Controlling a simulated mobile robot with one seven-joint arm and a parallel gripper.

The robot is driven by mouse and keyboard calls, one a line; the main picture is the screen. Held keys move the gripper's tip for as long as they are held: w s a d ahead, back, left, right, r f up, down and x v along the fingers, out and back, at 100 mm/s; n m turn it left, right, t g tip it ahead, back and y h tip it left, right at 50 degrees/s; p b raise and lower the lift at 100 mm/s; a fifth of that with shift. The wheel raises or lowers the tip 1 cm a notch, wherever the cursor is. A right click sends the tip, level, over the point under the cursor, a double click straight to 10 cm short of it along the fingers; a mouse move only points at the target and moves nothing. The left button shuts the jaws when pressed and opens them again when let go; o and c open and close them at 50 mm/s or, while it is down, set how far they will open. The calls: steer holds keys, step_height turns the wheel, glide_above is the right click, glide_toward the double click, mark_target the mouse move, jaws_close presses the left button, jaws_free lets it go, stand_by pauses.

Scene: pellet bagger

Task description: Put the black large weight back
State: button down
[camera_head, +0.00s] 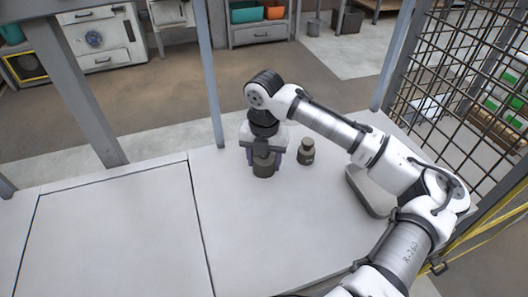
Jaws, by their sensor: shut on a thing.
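My gripper (263,155) points down over the white tabletop, with its two fingers on either side of a dark, near-black cylindrical weight (264,168). It is shut on that weight. The weight is upright; its top is hidden by the gripper, and I cannot tell whether its base touches the table. A second dark weight (306,152), with a narrower knob on top, stands upright on the table just right of my gripper, apart from it.
A grey, flat, round-cornered object (372,197) lies on the table at the right, partly hidden under my arm. The white tabletop (120,230) is clear at left and front. Grey posts (209,75) rise along the far edge; a black mesh fence (455,75) stands right.

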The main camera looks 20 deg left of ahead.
steer(key=c, duration=0.6)
jaws_free()
steer(key=shift+o, duration=0.2)
step_height(320, 180, up, 12)
steer(key=shift+r, duration=0.15)
